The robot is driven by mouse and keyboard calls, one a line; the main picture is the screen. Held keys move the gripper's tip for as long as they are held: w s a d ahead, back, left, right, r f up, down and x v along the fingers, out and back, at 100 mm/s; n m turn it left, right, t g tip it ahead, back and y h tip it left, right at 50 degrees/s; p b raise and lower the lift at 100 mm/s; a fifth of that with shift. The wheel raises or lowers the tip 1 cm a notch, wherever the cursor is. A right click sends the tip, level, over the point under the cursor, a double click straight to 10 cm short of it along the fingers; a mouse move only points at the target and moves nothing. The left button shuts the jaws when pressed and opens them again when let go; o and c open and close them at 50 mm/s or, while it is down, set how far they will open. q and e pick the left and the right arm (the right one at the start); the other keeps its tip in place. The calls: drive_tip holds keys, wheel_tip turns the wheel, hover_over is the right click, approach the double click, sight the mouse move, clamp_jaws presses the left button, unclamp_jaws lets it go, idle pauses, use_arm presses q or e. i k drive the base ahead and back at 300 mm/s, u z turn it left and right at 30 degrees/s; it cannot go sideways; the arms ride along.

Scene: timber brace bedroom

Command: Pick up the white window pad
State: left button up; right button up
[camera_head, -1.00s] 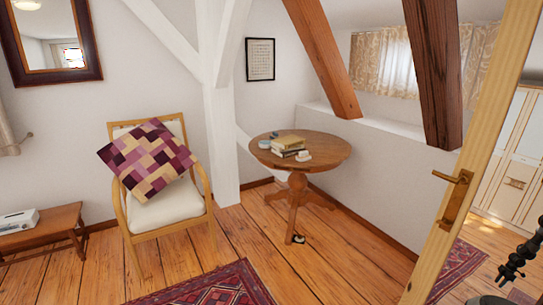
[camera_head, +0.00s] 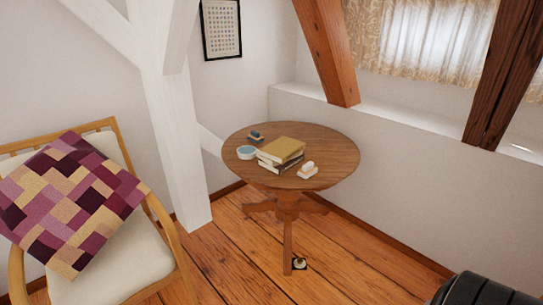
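A small white block-like object (camera_head: 308,169), possibly the white window pad, rests near the front right of the round wooden table (camera_head: 333,153). It is too small to identify for certain. It lies just right of a stack of books (camera_head: 281,150), apart from the table's front rim. Neither of my grippers is in view. A black part, likely of my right arm, shows at the lower right corner.
A round pale blue tin (camera_head: 246,152) and a small dark object (camera_head: 256,136) also sit on the table. An armchair (camera_head: 140,250) with a patchwork cushion (camera_head: 68,200) stands left. A small object (camera_head: 299,263) lies on the floor by the table's foot. Sloping timber beams (camera_head: 325,50) rise behind.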

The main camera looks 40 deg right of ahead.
sight(308, 170)
drive_tip(key=z, duration=0.25)
drive_tip(key=i, duration=1.1)
drive_tip(key=z, duration=1.6)
drive_tip(key=i, duration=1)
drive_tip(key=z, duration=0.95)
